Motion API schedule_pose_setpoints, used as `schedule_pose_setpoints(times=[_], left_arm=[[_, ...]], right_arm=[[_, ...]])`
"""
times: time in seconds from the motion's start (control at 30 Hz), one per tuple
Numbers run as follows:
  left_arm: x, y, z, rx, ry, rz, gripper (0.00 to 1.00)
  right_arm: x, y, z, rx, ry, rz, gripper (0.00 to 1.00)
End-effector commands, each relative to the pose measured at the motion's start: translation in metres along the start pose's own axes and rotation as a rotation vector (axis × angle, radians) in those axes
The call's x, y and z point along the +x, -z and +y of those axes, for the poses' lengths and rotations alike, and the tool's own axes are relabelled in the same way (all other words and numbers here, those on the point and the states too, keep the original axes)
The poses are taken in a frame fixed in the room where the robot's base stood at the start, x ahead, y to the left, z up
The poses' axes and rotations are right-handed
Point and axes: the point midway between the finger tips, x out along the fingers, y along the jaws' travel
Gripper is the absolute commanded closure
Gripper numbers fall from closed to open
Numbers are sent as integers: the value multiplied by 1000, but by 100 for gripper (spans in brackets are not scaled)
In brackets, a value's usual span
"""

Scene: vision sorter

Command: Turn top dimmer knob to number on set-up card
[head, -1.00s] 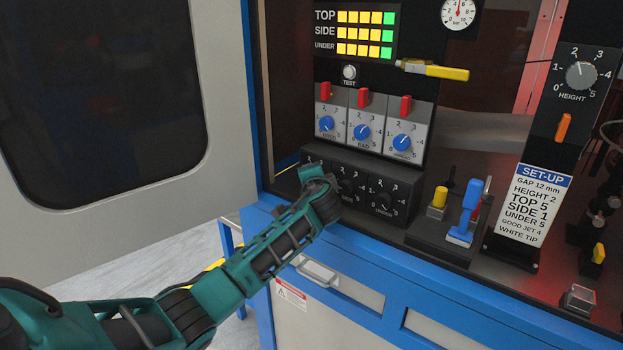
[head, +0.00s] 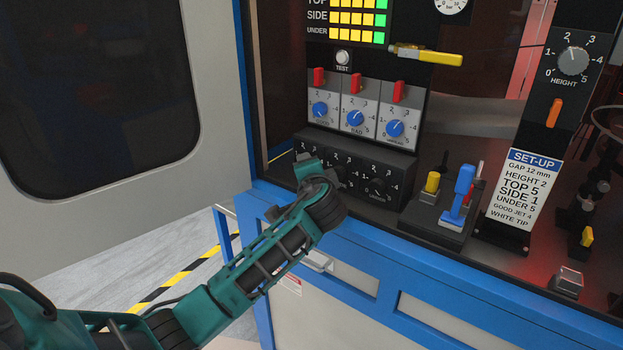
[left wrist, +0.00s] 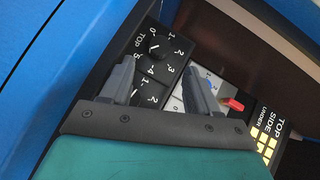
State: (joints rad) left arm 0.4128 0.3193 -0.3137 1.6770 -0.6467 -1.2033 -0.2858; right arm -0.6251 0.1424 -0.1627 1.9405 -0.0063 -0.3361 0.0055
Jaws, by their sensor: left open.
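The top dimmer knob (left wrist: 157,46) is a dark round knob on a black panel marked TOP, with a scale from 0 to 5. I cannot read its pointer clearly. My left gripper (left wrist: 158,72) is open and empty in the left wrist view, with the knob ahead, between the lines of its two fingers. In the head view my left gripper (head: 309,170) is in front of the dimmer panel's left end and hides the top knob. The white set-up card (head: 522,190) reads TOP 5, SIDE 1, UNDER 5. My right gripper is not in view.
The under dimmer knob (head: 377,187) is on the same panel; the side knob is partly covered by my gripper. Blue knobs (head: 355,119) with red switches sit just above. A blue cabinet edge (head: 400,235) runs below.

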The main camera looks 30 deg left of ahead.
Motion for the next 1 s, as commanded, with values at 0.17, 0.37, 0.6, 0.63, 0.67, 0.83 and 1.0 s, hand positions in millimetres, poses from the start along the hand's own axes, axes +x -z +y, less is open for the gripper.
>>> schedule_pose_setpoints(times=[0.17, 0.37, 0.6, 0.63, 0.67, 0.83, 1.0], left_arm=[[-32, 0, 1, -1, -2, 2, 40], [-49, 0, 0, 0, 0, 1, 40], [-52, 0, 0, 1, 0, -1, 40], [-52, 0, 0, 1, 0, -1, 40], [-52, 0, 0, 1, 0, 0, 40], [-52, 0, 0, 0, 0, 0, 40], [-52, 0, 0, 0, 0, 0, 40]], right_arm=[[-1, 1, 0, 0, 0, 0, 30], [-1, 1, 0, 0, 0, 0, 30], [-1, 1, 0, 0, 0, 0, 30], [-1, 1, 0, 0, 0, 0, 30], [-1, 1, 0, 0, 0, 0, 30], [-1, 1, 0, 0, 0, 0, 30], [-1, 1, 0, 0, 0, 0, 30]])
